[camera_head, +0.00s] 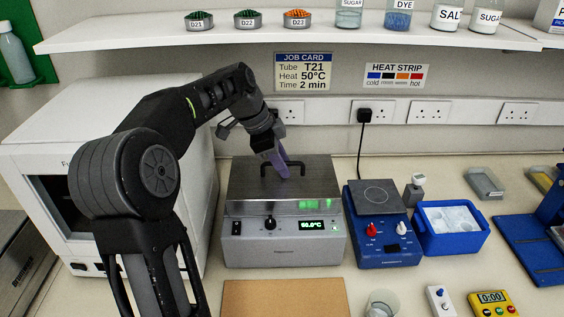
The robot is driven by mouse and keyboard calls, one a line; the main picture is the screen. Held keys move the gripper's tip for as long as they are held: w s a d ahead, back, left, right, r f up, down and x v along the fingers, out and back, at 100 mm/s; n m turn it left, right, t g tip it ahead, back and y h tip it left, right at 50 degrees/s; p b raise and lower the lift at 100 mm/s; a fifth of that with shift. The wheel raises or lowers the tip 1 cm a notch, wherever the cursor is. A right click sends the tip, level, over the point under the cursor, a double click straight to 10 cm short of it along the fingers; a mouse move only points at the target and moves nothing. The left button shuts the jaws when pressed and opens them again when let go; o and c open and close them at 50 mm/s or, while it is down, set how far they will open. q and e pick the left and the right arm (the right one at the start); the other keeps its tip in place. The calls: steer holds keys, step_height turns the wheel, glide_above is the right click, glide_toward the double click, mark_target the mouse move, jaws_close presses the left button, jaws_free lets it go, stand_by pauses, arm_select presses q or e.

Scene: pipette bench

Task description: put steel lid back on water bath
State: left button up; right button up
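The steel lid (240,182) is a brushed metal cover with a black bar handle (297,165). It lies over the top of the grey water bath (290,252) and looks level; I cannot tell whether it is fully seated. The bath's front has a dark knob, a switch and a green display that appears to read 50.0°C. My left gripper (277,164) reaches down from behind and above, with a purple finger part at the middle of the handle. It covers part of the handle, and its finger gap is hidden. My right gripper is out of view.
A white machine (50,140) stands left of the bath, partly behind my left arm. A blue hot plate (383,250) stands close on the right, beside a blue ice tub (450,245). A brown mat (285,300) lies in front. A shelf (330,32) runs above.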

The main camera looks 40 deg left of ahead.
mark_target(270, 178)
arm_select(q)
steer(key=shift+r, duration=0.15)
steer(key=p+v, duration=0.2)
steer(key=v, duration=1)
steer(key=shift+p, duration=0.3)
steer(key=shift+w, duration=0.1)
stand_by(0.5)
